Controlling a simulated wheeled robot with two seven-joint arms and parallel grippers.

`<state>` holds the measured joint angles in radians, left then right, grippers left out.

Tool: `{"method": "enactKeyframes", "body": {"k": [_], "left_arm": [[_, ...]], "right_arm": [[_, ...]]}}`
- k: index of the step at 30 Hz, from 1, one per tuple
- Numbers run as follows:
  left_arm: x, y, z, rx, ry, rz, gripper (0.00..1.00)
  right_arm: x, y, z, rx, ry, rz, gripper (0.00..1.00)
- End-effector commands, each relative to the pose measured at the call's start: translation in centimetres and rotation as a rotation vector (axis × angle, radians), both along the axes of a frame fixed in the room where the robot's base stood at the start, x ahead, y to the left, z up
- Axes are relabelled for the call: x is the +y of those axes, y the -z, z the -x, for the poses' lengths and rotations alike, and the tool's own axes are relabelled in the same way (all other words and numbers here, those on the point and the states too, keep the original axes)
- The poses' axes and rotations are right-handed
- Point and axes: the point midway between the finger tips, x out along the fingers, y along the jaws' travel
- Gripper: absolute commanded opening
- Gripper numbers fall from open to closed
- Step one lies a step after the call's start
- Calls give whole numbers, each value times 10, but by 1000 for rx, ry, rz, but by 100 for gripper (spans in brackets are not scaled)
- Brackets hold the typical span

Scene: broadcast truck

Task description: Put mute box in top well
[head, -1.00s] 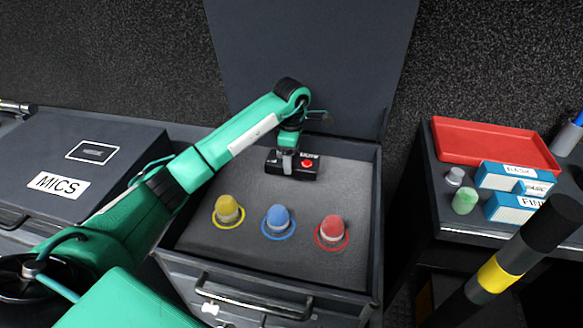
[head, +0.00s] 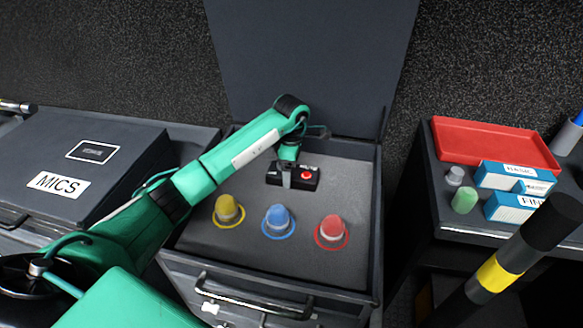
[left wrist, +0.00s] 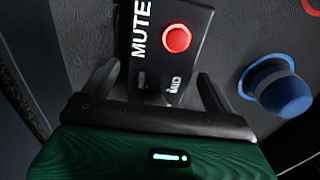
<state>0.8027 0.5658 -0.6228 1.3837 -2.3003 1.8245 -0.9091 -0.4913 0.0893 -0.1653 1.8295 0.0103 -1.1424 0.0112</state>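The mute box (head: 312,179) is black with a red button and white lettering. It sits at the upper part of the grey foam inside the open case (head: 377,215). No empty top well shows around it, and what lies under the box is hidden. My left gripper (head: 287,180) is over the box, pointing down. In the left wrist view the mute box (left wrist: 165,65) lies between the two spread fingers, with a narrow gap beside the left one. My right gripper is not in view.
Yellow (head: 227,207), blue (head: 278,217) and red (head: 331,229) domed pieces stand in matching rings on the foam. The case lid (head: 310,60) stands open behind. Right are a red tray (head: 470,135) and small boxes (head: 515,207). A black and yellow post (head: 497,272) rises in front.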

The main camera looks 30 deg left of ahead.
Motion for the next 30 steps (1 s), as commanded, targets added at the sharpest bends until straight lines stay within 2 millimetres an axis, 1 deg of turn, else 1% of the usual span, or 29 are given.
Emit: {"method": "enactKeyframes", "body": {"k": [8, 10, 14, 16, 21, 24, 27, 30], "left_arm": [[0, -3, 0, 1, 1, 0, 90], [0, -11, -1, -2, 0, -1, 90], [0, -36, -1, -5, 1, -2, 90], [1, -52, -1, -6, 0, -2, 90], [1, -88, -1, -5, 0, -1, 90], [0, -104, -1, -3, 0, -1, 90], [0, -115, 0, -1, 0, 0, 90], [0, -120, 0, 0, 0, 0, 90]], "right_arm": [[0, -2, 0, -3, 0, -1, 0], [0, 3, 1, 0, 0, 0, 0], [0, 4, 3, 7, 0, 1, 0], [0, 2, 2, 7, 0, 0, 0], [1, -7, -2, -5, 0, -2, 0], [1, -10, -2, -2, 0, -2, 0], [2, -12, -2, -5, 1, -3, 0], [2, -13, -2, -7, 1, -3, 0]]}}
